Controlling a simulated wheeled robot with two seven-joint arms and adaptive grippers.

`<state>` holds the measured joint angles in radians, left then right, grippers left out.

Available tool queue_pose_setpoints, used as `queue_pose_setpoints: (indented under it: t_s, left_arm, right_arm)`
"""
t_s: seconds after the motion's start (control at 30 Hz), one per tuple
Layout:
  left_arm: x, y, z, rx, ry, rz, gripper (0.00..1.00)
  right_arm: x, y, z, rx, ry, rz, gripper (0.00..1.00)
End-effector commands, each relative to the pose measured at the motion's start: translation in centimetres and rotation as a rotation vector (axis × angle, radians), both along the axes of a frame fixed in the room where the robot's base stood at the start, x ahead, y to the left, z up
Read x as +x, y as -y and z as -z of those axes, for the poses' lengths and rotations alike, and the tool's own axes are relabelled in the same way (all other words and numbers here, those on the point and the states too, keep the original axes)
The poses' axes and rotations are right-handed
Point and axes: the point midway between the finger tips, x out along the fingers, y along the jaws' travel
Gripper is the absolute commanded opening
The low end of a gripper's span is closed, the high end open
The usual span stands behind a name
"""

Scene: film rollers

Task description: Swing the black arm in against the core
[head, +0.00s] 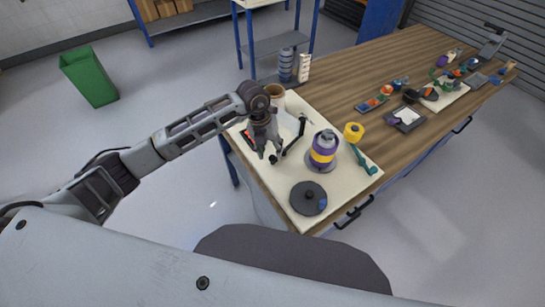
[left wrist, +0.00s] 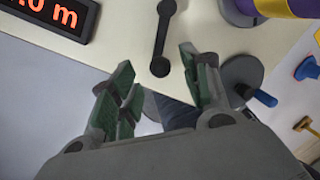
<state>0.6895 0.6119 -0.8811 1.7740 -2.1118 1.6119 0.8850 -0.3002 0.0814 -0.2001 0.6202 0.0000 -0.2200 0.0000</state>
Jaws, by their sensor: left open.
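The black arm (head: 293,138) is a slim bar with round ends on the cream board, left of the core and apart from it. In the left wrist view the black arm (left wrist: 161,38) runs from the top edge down to a round end just beyond my fingertips. The core (head: 323,155), wound in purple and yellow, stands upright on a grey round base; its edge shows at the top right of the left wrist view (left wrist: 285,8). My left gripper (head: 270,153) is open and empty beside the black arm; its green-padded fingers (left wrist: 157,68) are spread apart. My right gripper is out of view.
A dark disc (head: 304,205) with a blue handle lies at the board's near end. A yellow roll (head: 354,131) and teal lever (head: 362,158) are right of the core. A red-digit display (left wrist: 45,14) is left of the black arm. Small items lie farther along the table.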

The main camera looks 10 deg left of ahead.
Motion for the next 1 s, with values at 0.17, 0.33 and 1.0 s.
queue_pose_setpoints:
  t_s: [0.17,0.33,1.0]
  left_arm:
    - [-0.1,0.4,2.3,0.001,-0.003,0.001,0.47]
    - [0.0,0.8,3.8,0.0,-0.002,0.0,0.47]
    - [0.0,0.9,4.6,0.0,0.0,0.0,0.21]
  right_arm:
    - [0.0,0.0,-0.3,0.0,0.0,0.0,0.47]
    - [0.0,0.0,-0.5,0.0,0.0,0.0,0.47]
    - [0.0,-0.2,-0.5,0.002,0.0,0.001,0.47]
